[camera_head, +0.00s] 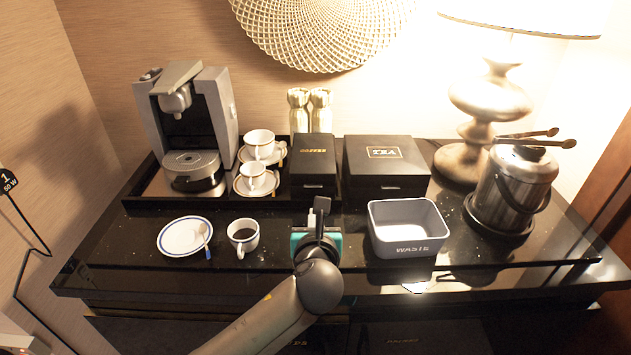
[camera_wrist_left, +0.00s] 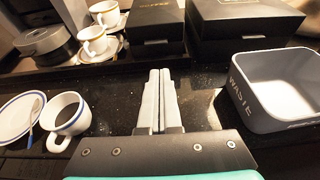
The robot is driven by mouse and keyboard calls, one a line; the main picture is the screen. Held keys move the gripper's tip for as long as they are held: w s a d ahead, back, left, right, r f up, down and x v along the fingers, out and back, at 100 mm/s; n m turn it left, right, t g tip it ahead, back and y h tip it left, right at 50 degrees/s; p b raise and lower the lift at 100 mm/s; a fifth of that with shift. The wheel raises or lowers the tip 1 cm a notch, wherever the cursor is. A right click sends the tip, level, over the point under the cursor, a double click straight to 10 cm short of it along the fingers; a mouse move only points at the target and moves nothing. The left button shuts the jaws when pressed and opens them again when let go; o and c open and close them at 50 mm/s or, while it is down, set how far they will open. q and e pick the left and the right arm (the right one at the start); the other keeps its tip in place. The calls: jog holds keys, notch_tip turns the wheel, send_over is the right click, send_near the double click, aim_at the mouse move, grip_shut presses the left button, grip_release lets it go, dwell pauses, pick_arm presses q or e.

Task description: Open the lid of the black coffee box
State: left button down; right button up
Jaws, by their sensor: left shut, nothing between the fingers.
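The black coffee box (camera_head: 313,163) stands closed on the dark tray at the back of the counter, with gold lettering on its lid. In the left wrist view the box (camera_wrist_left: 156,28) is straight ahead of the fingers. My left gripper (camera_head: 319,203) is in front of the box, apart from it, with its fingers pointing at the box's front. In the left wrist view the fingers (camera_wrist_left: 159,75) are shut together and hold nothing. My right gripper is not in view.
A black tea box (camera_head: 387,168) stands right of the coffee box. A grey waste bin (camera_head: 407,228) is right of my gripper. A coffee cup (camera_head: 242,236) and saucer (camera_head: 185,237) are to the left. A coffee machine (camera_head: 188,125) and ice bucket (camera_head: 512,190) stand farther out.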

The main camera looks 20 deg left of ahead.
aim_at(316, 191)
pick_arm(q)
jog(key=shift+w+a, duration=0.1)
jog(key=shift+w, duration=0.3)
jog(key=shift+w+a, duration=0.1)
jog(key=shift+w, duration=0.05)
jog(key=b+x, duration=0.1)
jog(key=x, duration=0.2)
jog(key=shift+w+f, duration=0.1)
jog(key=shift+f, duration=0.1)
jog(key=b+x, duration=0.1)
jog(key=x, duration=0.3)
jog(key=shift+w+f+b, duration=0.1)
jog(key=shift+w+b, duration=0.2)
jog(key=shift+b, duration=0.1)
jog(key=shift+w+a+f, duration=0.15)
jog(key=shift+w+a, duration=0.05)
jog(key=shift+w, duration=0.35)
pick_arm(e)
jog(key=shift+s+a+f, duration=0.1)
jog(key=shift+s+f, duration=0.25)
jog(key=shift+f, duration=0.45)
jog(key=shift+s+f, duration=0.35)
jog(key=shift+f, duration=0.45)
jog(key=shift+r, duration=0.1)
